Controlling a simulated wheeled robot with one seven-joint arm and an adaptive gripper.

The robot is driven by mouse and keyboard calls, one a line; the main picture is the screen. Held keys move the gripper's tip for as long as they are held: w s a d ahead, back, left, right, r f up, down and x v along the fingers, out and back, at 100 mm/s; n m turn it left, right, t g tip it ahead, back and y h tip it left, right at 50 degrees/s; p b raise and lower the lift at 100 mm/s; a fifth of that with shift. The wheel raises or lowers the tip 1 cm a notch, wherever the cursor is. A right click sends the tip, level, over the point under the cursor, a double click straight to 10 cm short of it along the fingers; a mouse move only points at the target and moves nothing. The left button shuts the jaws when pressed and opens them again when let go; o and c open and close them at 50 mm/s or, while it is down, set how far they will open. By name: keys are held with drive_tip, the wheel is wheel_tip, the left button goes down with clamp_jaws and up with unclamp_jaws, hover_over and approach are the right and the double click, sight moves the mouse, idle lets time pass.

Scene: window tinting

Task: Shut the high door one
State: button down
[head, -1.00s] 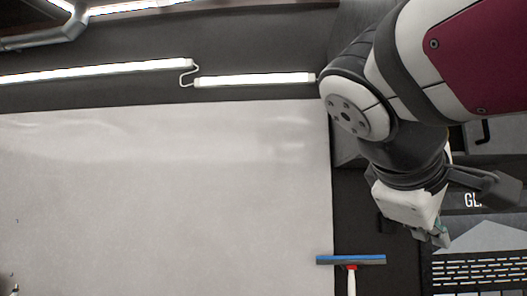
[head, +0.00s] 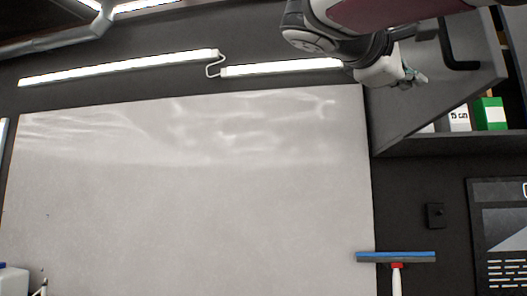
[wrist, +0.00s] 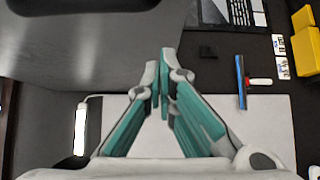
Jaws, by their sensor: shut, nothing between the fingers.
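The high door (head: 425,85) is a grey panel at the upper right of the head view. It stands open, with a black bar handle (head: 459,55) on the face I see. My gripper (head: 421,78) overlaps the door's upper part in that view, left of the handle. In the wrist view my gripper's teal fingers (wrist: 165,72) are together and empty. The door's grey face (wrist: 100,58) fills the upper left there, with the dark handle (wrist: 85,4) at the top edge. I cannot tell whether the fingers touch the door.
The open cabinet (head: 450,143) holds a white box (head: 459,118) and a green box (head: 490,113). A blue squeegee (head: 395,256) hangs below, beside the large pale panel (head: 190,200). Lamp tubes (head: 120,68) run above it. A dark poster (head: 505,235) hangs at the right.

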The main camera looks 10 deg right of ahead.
sight(449, 90)
drive_tip(key=shift+w+d+p, duration=0.15)
drive_tip(key=shift+d+p, duration=0.35)
drive_tip(key=shift+d, duration=1.25)
drive_tip(key=shift+w+d+p, duration=0.15)
drive_tip(key=shift+d+p, duration=0.3)
drive_tip(key=shift+d, duration=1.3)
